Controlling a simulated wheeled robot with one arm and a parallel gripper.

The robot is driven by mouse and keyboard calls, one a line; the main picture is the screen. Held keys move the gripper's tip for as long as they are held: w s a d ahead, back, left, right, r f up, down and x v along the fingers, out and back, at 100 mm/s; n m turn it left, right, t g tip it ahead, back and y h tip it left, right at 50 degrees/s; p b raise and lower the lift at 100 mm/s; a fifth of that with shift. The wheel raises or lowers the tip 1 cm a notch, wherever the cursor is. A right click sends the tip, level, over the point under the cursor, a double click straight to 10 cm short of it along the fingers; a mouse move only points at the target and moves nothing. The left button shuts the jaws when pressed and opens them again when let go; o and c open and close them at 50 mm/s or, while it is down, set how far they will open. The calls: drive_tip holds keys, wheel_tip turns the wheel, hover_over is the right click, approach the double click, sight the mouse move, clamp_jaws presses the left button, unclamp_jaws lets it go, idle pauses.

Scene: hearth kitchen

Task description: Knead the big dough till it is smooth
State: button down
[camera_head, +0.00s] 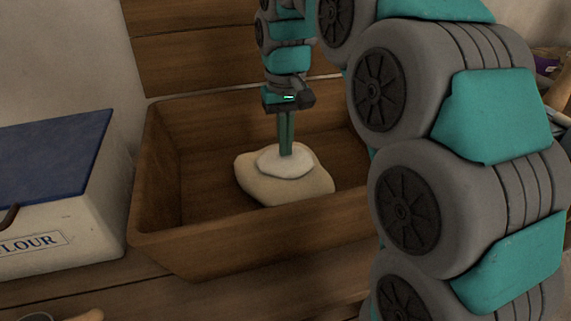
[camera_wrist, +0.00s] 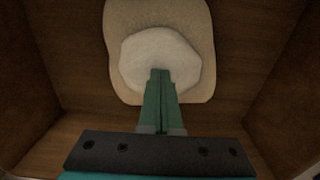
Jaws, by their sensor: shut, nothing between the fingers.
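The big dough (camera_head: 312,184) is a flat, pale beige slab with rounded corners on the floor of a wooden trough (camera_head: 205,243). A smaller, whiter round patch (camera_head: 273,163) lies on top of it; I cannot tell whether it is a separate piece or part of the dough. My gripper (camera_head: 286,154) points straight down with its green fingers together and empty. The fingertips are at the white patch, touching it or just above. In the wrist view the dough (camera_wrist: 203,30) reaches past the top edge, and my fingertips (camera_wrist: 160,72) lie over the white patch.
A white flour box (camera_head: 70,235) with a blue lid (camera_head: 50,155) stands left of the trough. A wooden object (camera_head: 88,315) shows at the bottom left edge. The trough walls rise around the dough, with bare floor left of it. My arm hides the trough's right end.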

sight(286, 161)
drive_tip(key=shift+f, duration=0.2)
drive_tip(key=shift+f+b, duration=0.3)
drive_tip(key=shift+f, duration=0.35)
drive_tip(key=shift+f, duration=0.75)
idle(1.9)
idle(0.4)
drive_tip(key=shift+r+p, duration=0.7)
drive_tip(key=shift+r, duration=0.9)
drive_tip(key=shift+a, duration=0.1)
drive_tip(key=shift+s+a, duration=0.15)
drive_tip(key=shift+a, duration=0.55)
drive_tip(key=shift+s+a, duration=0.15)
drive_tip(key=shift+a, duration=0.55)
